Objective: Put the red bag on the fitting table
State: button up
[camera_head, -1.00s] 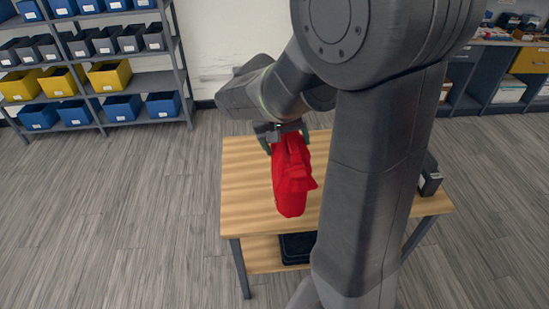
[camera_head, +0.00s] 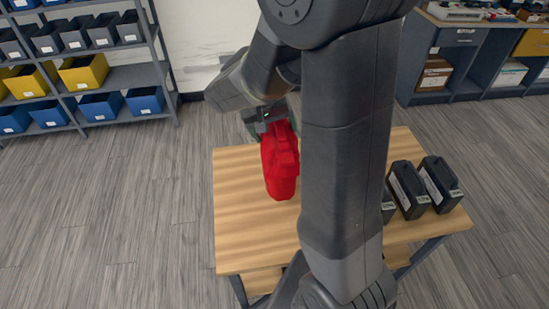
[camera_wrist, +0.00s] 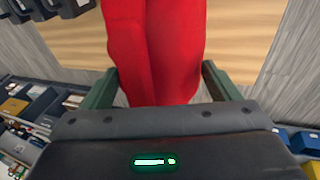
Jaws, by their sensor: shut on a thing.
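The red bag (camera_head: 279,165) hangs from my gripper (camera_head: 268,118) and appears over the left part of the wooden table (camera_head: 238,225) in the head view. I cannot tell whether its lower end touches the table top. In the wrist view the red bag (camera_wrist: 155,50) fills the space between the two green fingers of my gripper (camera_wrist: 157,88), which is shut on it. The table top (camera_wrist: 235,30) shows behind the bag. My arm hides the middle of the table in the head view.
Several black boxy units (camera_head: 440,184) stand on the table's right side. The table's front left is bare. A shelf rack with blue and yellow bins (camera_head: 83,72) stands at the back left. A dark workbench (camera_head: 455,60) stands at the back right. The grey floor (camera_head: 110,215) at left is clear.

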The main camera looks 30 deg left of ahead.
notch_tip(320, 180, down, 6)
jog(key=shift+f, duration=0.15)
dwell(0.3)
jog(key=o, duration=1.5)
jog(key=v, duration=1.2)
jog(key=shift+s, duration=0.1)
